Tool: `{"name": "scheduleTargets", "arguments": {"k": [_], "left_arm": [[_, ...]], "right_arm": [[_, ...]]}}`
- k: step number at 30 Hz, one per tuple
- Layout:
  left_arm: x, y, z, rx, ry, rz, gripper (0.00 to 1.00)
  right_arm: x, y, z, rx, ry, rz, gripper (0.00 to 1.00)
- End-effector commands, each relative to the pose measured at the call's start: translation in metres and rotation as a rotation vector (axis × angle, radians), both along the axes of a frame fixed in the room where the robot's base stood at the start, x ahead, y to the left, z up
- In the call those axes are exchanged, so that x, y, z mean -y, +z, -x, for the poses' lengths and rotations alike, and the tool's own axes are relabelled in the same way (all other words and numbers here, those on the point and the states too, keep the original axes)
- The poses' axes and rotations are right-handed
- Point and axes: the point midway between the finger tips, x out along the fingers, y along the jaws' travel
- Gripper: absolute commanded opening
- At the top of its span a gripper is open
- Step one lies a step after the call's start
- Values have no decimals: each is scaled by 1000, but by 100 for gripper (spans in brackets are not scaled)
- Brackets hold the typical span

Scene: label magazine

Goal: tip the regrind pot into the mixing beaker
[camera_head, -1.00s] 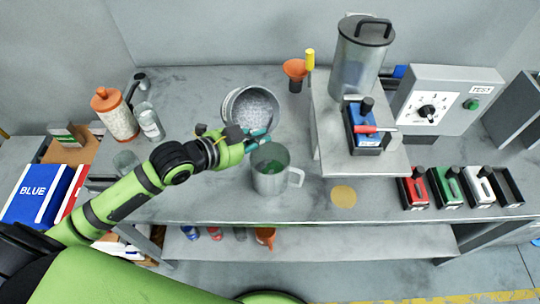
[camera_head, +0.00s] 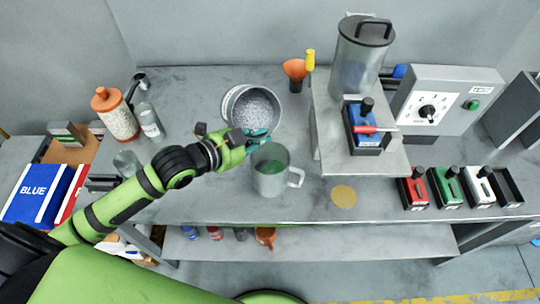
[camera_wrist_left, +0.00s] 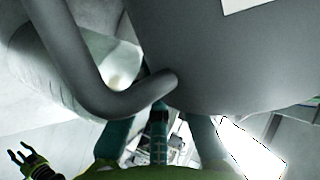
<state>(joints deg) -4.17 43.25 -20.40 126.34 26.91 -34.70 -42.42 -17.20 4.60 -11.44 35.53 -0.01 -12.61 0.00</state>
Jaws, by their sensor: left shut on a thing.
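The regrind pot (camera_head: 229,106) is a round metal vessel of grey pellets in the head view, just behind the mixing beaker. Its mouth faces up towards the camera, and I cannot tell whether it clears the table. My left gripper (camera_head: 258,137) is shut on the pot's handle, at the pot's front. In the left wrist view the pot's grey wall (camera_wrist_left: 220,60) and curved handle fill the picture above the teal fingers (camera_wrist_left: 158,130). A small black-and-green gripper (camera_wrist_left: 28,160), probably my right, shows lower left there.
An orange-lidded jar (camera_head: 118,118) and clear glasses stand at left. A raised stand (camera_head: 385,162) with a lidded hopper (camera_head: 358,65) is right of the beaker. A tan disc (camera_head: 343,195) lies on clear table in front.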

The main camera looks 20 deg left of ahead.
Motion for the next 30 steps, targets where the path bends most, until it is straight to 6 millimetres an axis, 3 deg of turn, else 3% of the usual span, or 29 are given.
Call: {"name": "scheduleTargets", "arguments": {"k": [30], "left_arm": [[1,3,-1,68,0,-59,0]], "right_arm": [[0,0,0,0,0,0,40]]}}
